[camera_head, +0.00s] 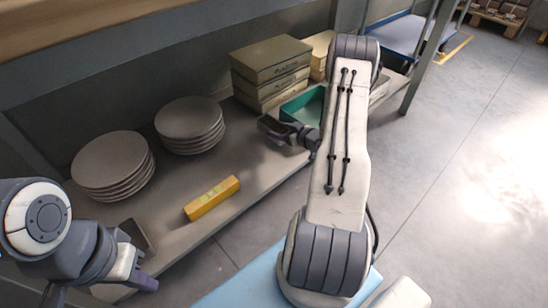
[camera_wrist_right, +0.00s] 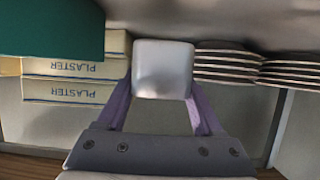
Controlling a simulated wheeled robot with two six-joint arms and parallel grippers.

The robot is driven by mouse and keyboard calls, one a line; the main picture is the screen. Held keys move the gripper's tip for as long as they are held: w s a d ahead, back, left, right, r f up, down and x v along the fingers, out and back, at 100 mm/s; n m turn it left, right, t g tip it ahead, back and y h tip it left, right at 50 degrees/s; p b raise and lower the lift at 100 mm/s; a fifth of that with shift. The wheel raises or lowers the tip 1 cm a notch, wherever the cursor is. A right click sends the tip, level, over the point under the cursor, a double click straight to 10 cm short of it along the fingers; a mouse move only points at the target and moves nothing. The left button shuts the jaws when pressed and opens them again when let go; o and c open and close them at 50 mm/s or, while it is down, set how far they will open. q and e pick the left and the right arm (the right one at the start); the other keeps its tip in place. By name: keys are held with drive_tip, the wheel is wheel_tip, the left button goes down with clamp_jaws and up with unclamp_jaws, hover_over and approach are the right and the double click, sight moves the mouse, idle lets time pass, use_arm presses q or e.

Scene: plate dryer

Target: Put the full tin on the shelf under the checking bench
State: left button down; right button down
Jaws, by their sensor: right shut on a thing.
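My right gripper (camera_wrist_right: 160,105) is shut on a pale grey, smooth tin (camera_wrist_right: 163,72), which sits between its two purple fingers in the right wrist view. Whether the tin is full does not show. In the head view my right gripper (camera_head: 290,132) is low over the grey shelf (camera_head: 255,170) under the bench, beside a teal crate (camera_head: 303,106); I cannot make out the tin there. Whether the tin touches the shelf I cannot tell. My left gripper (camera_head: 143,281) is at the shelf's near left end, with its jaws not clear to see.
Two stacks of plates (camera_head: 110,160) (camera_head: 190,118) stand on the shelf's left part. A yellow level-like bar (camera_head: 211,198) lies near its front edge. Stacked plaster boxes (camera_head: 270,65) stand behind the teal crate. The bench top (camera_head: 100,25) hangs above. Bare shelf lies between the plates and crate.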

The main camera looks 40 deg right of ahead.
drive_tip(key=s+a+f+b, duration=0.1)
drive_tip(key=s+a+f, duration=0.1)
drive_tip(key=a, duration=0.1)
drive_tip(key=shift+s+a+f+b, duration=0.2)
drive_tip(key=shift+a+f+b, duration=0.1)
drive_tip(key=shift+b, duration=0.1)
wheel_tip(320, 180, down, 4)
drive_tip(key=b, duration=0.3)
drive_tip(key=shift+r, duration=0.1)
unclamp_jaws()
